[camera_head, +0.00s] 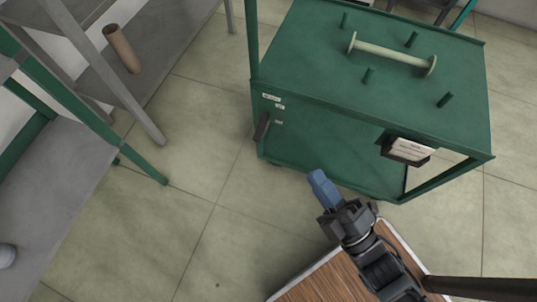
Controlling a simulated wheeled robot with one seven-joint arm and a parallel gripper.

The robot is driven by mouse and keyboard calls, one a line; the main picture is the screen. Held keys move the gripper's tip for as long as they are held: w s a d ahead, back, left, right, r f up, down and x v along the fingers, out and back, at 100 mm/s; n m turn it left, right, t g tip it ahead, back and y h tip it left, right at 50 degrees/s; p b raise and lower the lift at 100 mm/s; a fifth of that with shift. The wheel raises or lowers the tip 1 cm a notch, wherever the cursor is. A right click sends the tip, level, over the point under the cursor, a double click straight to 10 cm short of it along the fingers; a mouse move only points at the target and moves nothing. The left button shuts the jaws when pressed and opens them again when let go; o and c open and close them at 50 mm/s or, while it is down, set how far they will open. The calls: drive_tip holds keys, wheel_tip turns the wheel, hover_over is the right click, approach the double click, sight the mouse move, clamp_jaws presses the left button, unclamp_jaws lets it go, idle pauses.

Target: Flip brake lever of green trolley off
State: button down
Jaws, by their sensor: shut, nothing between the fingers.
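The green trolley (340,68) stands ahead, right of the picture's middle. A dark lever (262,127) sits on its near left corner post, beside small white labels (272,98); I take it for the brake lever. It stands roughly upright with a slight tilt. My gripper (318,180) has blue fingers and is shut and empty. It is in front of the trolley's lower shelf, to the right of and below the lever in the picture, apart from it. Nothing hides the lever.
A pale bobbin (392,53) lies on the trolley top among several green pegs. A dark box with a white card (408,149) hangs on the near side. A grey shelf rack with a brown tube (122,48) and a grey bench (50,200) stand left. The tiled floor between is clear.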

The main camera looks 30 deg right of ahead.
drive_tip(key=w+f+n+t+y+b, duration=0.2)
drive_tip(key=w+f+n+y+b, duration=0.45)
drive_tip(key=f+n, duration=0.6)
drive_tip(key=n+g+y+b, duration=0.2)
drive_tip(key=n+y+b, duration=0.7)
drive_tip(key=n, duration=0.5)
approach(261, 127)
drive_tip(key=s+a+f+h+b, duration=0.1)
drive_tip(key=s+a+f+h, duration=0.1)
drive_tip(key=s+a, duration=0.15)
drive_tip(key=d+f+n+g+y+b, duration=0.1)
drive_tip(key=n+y, duration=0.1)
drive_tip(key=n, duration=0.1)
drive_tip(key=d+f+n+g+y+b, duration=0.1)
drive_tip(key=d+n+g+y, duration=0.1)
drive_tip(key=n, duration=0.1)
drive_tip(key=w+d+f+n+g+y+b, duration=0.1)
drive_tip(key=n+y+b, duration=0.1)
drive_tip(key=n, duration=0.1)
drive_tip(key=shift+d+f+g, duration=0.1)
drive_tip(key=shift+d+g, duration=0.1)
drive_tip(key=shift+g, duration=0.2)
drive_tip(key=shift+w+a, duration=0.1)
drive_tip(key=shift+w, duration=0.05)
drive_tip(key=x, duration=1)
